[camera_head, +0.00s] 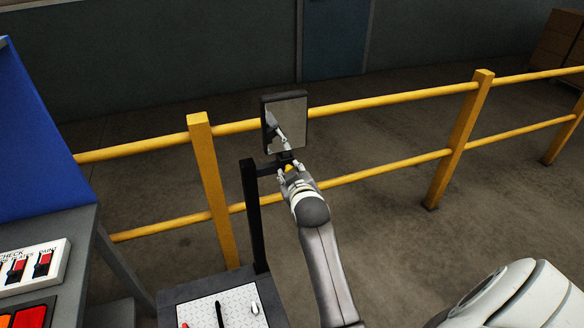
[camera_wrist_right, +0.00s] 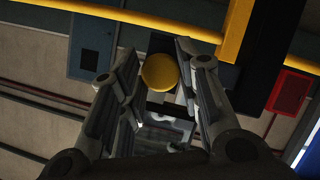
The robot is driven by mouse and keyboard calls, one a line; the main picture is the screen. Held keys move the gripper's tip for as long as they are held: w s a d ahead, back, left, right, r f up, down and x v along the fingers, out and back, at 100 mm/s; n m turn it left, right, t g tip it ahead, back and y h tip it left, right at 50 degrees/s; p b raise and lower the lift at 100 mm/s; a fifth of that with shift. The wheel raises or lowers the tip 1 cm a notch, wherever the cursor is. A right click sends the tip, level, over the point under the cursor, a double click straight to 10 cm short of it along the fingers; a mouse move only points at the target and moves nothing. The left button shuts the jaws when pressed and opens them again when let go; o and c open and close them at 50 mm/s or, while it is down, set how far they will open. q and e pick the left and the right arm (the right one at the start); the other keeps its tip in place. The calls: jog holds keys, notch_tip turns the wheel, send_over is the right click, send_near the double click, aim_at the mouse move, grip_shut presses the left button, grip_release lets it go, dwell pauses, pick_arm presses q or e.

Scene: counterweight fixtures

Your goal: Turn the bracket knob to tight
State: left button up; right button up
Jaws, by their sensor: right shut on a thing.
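The bracket knob (camera_wrist_right: 160,72) is a round yellow disc, seen between the fingers in the right wrist view. In the head view a bit of yellow (camera_head: 288,168) shows at the fingertips, below the mirror (camera_head: 292,124). The mirror is a dark-framed rectangle on a black bracket post (camera_head: 256,215). My right gripper (camera_head: 289,166) reaches up to the bracket under the mirror and is shut on the knob; in the right wrist view its fingers (camera_wrist_right: 157,75) stand on either side of the disc. The knob's marks, if any, cannot be made out. My left gripper is not in view.
A yellow railing (camera_head: 390,97) runs behind the mirror. A table with a metal plate (camera_head: 235,312) holding small tools stands below the post. A grey bench (camera_head: 75,235) with a blue panel (camera_head: 30,140) and a switch box (camera_head: 35,265) is at the left.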

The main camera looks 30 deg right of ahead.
jog(key=shift+f+m+y+p, duration=0.15)
jog(key=shift+m+y+p, duration=0.3)
jog(key=shift+m, duration=0.35)
jog(key=o, duration=1)
jog(key=shift+s, duration=0.1)
jog(key=v, duration=1.2)
jog(key=shift+d, duration=0.15)
